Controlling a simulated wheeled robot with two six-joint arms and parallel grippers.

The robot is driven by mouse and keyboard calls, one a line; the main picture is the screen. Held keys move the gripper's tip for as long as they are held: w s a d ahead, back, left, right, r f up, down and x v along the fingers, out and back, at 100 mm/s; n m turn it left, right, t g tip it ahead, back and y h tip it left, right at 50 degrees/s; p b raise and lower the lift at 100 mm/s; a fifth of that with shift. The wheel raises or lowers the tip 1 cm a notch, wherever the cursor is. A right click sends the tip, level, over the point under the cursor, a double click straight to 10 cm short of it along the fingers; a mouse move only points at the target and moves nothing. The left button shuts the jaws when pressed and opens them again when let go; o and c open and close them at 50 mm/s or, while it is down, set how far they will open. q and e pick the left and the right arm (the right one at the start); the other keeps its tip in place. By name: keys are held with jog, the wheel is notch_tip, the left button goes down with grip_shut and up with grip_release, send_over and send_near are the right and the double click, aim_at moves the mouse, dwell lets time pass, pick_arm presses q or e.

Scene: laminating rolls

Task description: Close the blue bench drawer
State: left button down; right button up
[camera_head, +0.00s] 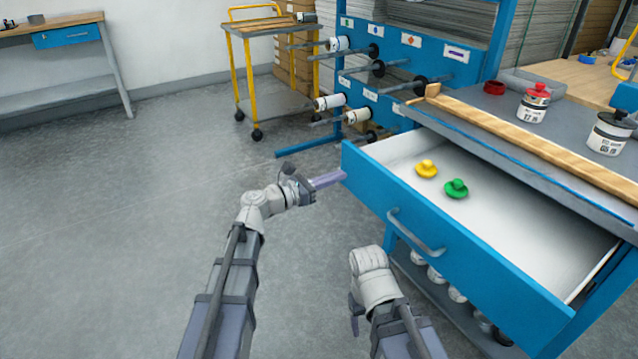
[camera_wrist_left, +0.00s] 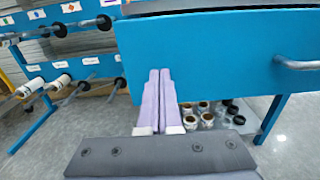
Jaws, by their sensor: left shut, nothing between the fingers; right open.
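The blue bench drawer (camera_head: 470,255) is pulled far out of the bench, with a yellow knob-like piece (camera_head: 427,168) and a green one (camera_head: 456,188) lying inside on its white floor. Its grey bar handle (camera_head: 415,233) is on the front panel. My left gripper (camera_head: 330,180) is shut and empty, its fingertips close to the left end of the drawer front. In the left wrist view the shut fingers (camera_wrist_left: 158,90) overlap the lower left part of the drawer front (camera_wrist_left: 200,55); I cannot tell whether they touch it. My right arm is below the drawer front, its fingers not clearly shown.
The bench top (camera_head: 480,110) carries a long wooden strip (camera_head: 530,140) and paint-like cans (camera_head: 533,104). A blue rack (camera_head: 410,60) with rods and rolls stands behind. A yellow cart (camera_head: 270,70) is further back. The floor at left is clear.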

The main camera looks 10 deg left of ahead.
aim_at(380, 161)
pick_arm(q)
jog(key=shift+x, duration=1.15)
jog(key=x, duration=2.7)
jog(key=shift+a, duration=0.1)
jog(key=shift+w+d+r, duration=0.1)
jog(key=shift+w+d, duration=0.1)
jog(key=shift+w, duration=0.05)
pick_arm(e)
jog(key=shift+a, duration=0.1)
pick_arm(q)
jog(key=shift+w+d, duration=0.1)
jog(key=v, duration=1.5)
jog(key=shift+d, duration=0.1)
pick_arm(e)
jog(key=shift+a, duration=0.4)
